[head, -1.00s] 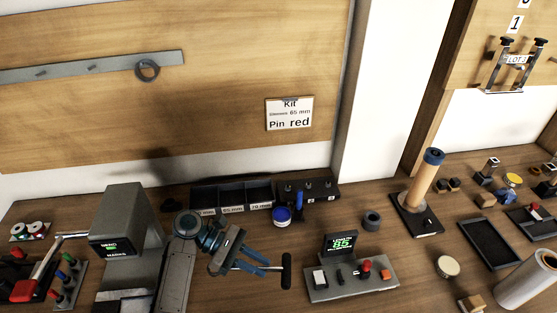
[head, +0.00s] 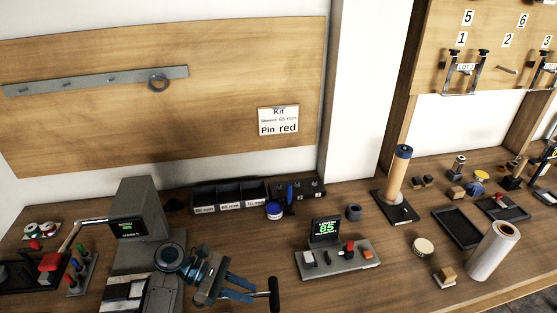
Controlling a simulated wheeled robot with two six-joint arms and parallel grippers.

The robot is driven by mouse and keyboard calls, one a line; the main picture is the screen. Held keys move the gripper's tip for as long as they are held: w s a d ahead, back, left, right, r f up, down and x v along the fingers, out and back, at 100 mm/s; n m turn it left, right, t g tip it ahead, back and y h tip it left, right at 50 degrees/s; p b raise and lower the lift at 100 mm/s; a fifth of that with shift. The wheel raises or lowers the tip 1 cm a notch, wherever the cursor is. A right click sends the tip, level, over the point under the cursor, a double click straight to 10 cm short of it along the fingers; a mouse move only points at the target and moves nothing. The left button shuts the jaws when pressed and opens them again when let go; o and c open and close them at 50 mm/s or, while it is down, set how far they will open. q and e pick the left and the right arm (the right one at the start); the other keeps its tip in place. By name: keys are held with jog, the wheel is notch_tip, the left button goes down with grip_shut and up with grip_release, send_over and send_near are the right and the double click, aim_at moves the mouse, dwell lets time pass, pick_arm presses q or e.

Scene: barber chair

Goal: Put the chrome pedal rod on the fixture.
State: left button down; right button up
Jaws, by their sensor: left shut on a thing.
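My left gripper (head: 238,289) is low in the head view, above the wooden bench. Its blue fingers are shut on a thin rod with a black crossbar (head: 274,294) at its right end, which looks like the chrome pedal rod. The fingers hide much of the shaft, and the rod is apart from the devices around it. I cannot tell for certain which device is the fixture. A grey machine (head: 140,205) with a small screen stands left of the gripper. My right gripper is not in view.
A grey panel (head: 345,262) with a green display stands right of the gripper. Behind are black bins (head: 229,197), a blue cup (head: 274,211) and a dark ring (head: 354,212). Bare bench lies between the bins and the gripper.

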pick_arm(q)
jog(key=w+a+r+n+t+y+b, duration=0.2)
jog(key=w+a+r+n+t+b, duration=0.2)
jog(key=a+r+n+t, duration=0.5)
jog(key=a+t, duration=0.1)
jog(key=a, duration=0.2)
jog(key=shift+w+r, duration=0.15)
